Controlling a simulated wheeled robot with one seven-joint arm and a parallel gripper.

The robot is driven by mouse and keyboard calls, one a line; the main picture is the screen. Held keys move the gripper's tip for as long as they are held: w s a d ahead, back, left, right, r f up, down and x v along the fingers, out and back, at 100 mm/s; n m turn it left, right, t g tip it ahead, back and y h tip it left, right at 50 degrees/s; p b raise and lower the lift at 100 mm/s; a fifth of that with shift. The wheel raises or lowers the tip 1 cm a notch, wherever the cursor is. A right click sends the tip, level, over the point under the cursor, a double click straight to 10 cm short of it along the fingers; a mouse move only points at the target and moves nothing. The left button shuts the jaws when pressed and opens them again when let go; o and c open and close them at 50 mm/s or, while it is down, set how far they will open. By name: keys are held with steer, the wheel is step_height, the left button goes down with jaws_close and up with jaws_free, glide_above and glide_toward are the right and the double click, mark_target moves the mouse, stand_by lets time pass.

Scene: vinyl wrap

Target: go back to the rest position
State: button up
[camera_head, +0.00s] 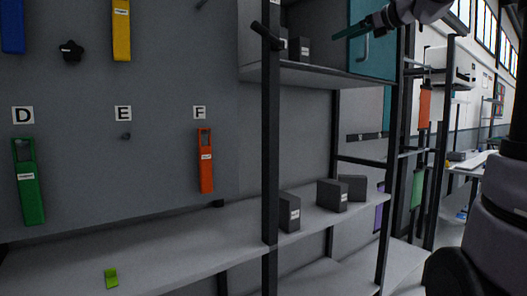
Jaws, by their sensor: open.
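My gripper (375,22) is at the top edge of the head view, right of centre, in front of a teal cabinet door (372,62). It is open. A thin teal bar extends left from it; I cannot tell whether this bar is a finger or a separate thing. My arm comes in along the right edge, and its upper part is cut off by the frame.
A grey wall panel carries a green holder (28,190), an orange holder (205,165) and a yellow one (121,30). A lower shelf (180,255) bears a small green piece (111,278) and dark boxes (332,195). A dark post (270,150) stands in front.

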steer(key=s+f+n+g+h, duration=0.3)
steer(key=s+f+n, duration=0.8)
steer(key=f, duration=0.5)
steer(key=s+a+f+n+g+h, duration=0.1)
steer(key=s+f+n+g+h, duration=0.2)
steer(key=s+f+n, duration=0.7)
steer(key=s+f+h, duration=0.1)
steer(key=s+f, duration=0.4)
steer(key=f, duration=0.1)
steer(key=shift+s+f+n+h, duration=0.2)
steer(key=shift+s+n+h, duration=0.1)
steer(key=shift+n, duration=0.1)
